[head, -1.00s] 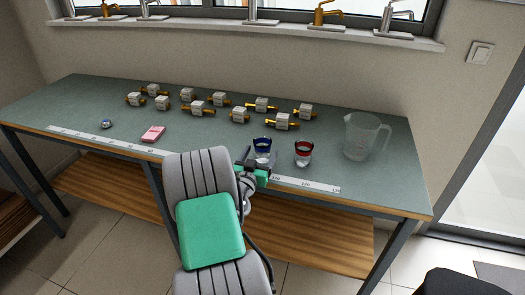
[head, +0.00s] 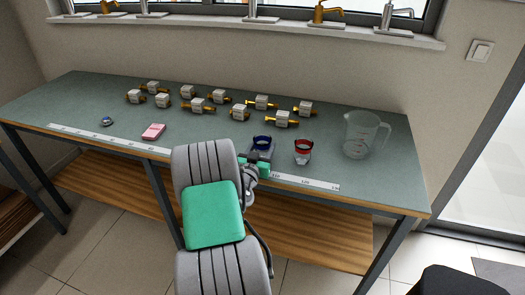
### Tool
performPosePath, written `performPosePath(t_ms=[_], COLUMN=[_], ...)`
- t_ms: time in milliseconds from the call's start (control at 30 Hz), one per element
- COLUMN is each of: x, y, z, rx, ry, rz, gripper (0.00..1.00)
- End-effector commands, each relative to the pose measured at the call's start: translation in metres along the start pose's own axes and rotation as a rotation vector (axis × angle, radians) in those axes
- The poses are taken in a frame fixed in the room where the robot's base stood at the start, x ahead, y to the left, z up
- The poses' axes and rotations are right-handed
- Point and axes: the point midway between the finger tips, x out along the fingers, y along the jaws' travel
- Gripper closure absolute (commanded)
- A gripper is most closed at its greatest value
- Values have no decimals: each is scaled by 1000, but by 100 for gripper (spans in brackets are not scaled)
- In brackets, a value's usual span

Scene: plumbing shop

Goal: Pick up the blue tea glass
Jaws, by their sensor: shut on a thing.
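The blue tea glass (head: 262,142) is clear with a blue band at its top. It is upright near the front edge of the table in the head view. My gripper (head: 258,158) is shut on the glass from the near side. The lower part of the glass is partly hidden by my gripper and arm. I cannot tell whether its base touches the table. A similar glass with a red band (head: 303,151) stands a little to the right, apart from my gripper.
A clear measuring jug (head: 361,135) stands at the right. Several valves with brass ends (head: 240,112) lie behind the glasses. A pink block (head: 153,132) and a small round metal thing (head: 106,122) are at the left. A white ruler strip (head: 305,183) runs along the table's front edge.

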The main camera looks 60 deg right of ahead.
Motion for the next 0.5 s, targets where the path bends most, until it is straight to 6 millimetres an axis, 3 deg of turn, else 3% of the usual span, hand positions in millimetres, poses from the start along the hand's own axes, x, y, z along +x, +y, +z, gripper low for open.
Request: performPosePath(t_ms=[300, 500], x=[0, 0], y=[0, 0], z=[0, -1], rx=[0, 0], ry=[0, 1], rz=[0, 0], gripper=[95, 95])
